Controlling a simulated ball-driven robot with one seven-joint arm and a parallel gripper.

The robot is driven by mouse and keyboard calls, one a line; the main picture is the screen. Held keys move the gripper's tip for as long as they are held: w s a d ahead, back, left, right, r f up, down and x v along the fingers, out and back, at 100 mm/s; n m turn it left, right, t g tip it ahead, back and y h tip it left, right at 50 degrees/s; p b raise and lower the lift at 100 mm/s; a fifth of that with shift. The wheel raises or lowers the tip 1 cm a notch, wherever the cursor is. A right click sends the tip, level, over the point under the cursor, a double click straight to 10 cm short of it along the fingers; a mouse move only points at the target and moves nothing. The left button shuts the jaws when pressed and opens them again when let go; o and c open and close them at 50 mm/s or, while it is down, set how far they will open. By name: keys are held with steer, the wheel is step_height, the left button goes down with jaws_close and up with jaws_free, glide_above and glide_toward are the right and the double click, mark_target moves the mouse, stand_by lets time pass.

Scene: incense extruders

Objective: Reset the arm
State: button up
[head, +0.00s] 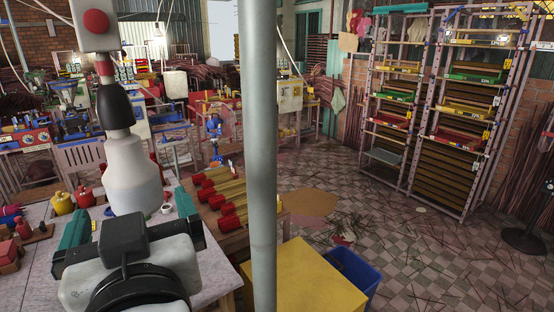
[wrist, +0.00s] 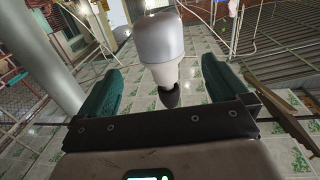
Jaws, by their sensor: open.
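My gripper (head: 132,204) is at the lower left of the head view, with its two teal fingers wide apart. In the wrist view my gripper (wrist: 161,66) also shows open, one finger on each side. A white, bottle-shaped body (head: 134,172) with a black and red neck rises above the gap in the head view. A pale rounded body with a dark tip (wrist: 158,45) shows beyond the gap in the wrist view. I see no finger touching it. I cannot tell whether it is part of me. The gripper's wrist hides part of the table.
A grey table (head: 40,262) lies at left, with yellow and red jugs (head: 63,203). Red-ended rolls (head: 228,190) lie right of my gripper. A grey pole (head: 262,150) stands mid-view. A yellow box (head: 300,276) and blue bin (head: 354,272) are nearby. Tall racks (head: 420,165) stand right; floor before them is mostly open.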

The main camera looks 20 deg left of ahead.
steer(key=w+d+f+m+h, duration=0.1)
steer(key=w+d+f+h, duration=0.1)
steer(key=w+d+f, duration=0.3)
steer(key=w+d+f+h, duration=0.3)
steer(key=d+f, duration=0.3)
steer(key=f, duration=0.2)
steer(key=d+f+m+g+h, duration=0.3)
steer(key=d+f+h, duration=0.2)
steer(key=d+f, duration=1.15)
steer(key=s+d+f+m+g+h, duration=0.1)
steer(key=s+d+f+g, duration=0.1)
steer(key=s+d+f, duration=0.3)
steer(key=s+d+f+m+g+h, duration=0.1)
steer(key=d+f, duration=0.1)
steer(key=d, duration=0.4)
steer(key=s+d+f+m+g+h, duration=0.1)
steer(key=s+d+f+g, duration=0.1)
steer(key=s+d+f, duration=0.3)
steer(key=s+d+f+m+g, duration=0.1)
steer(key=s+d+f+g, duration=0.1)
steer(key=s, duration=0.4)
steer(key=s+d+f+m+g, duration=0.1)
steer(key=s+d+f+g, duration=0.1)
steer(key=s+d+f, duration=0.2)
steer(key=s, duration=0.3)
steer(key=shift+s+d+m, duration=0.25)
steer(key=shift+d+m, duration=0.05)
steer(key=shift+d, duration=0.05)
steer(key=shift+f, duration=0.1)
steer(key=shift+c, duration=0.4)
